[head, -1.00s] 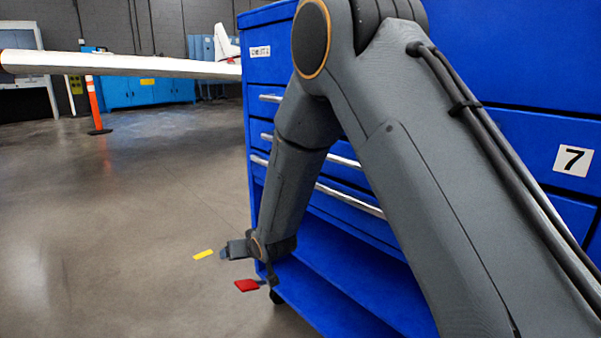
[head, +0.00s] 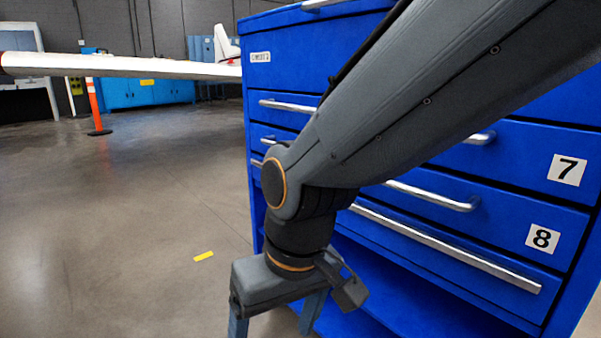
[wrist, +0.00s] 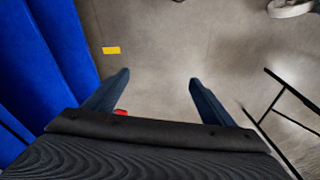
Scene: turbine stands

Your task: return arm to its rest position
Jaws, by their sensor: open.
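My gripper (head: 275,326) hangs pointing down in front of the blue drawer cabinet (head: 400,150), low in the head view, with its fingertips cut off by the bottom edge. The upper part of my arm reaches in from the upper right and hides part of the drawers.
A yellow mark (head: 204,256) lies on the floor. A black frame (wrist: 275,105) stands at right in the wrist view. An orange post (head: 97,107) stands far left. The floor left of the cabinet is clear.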

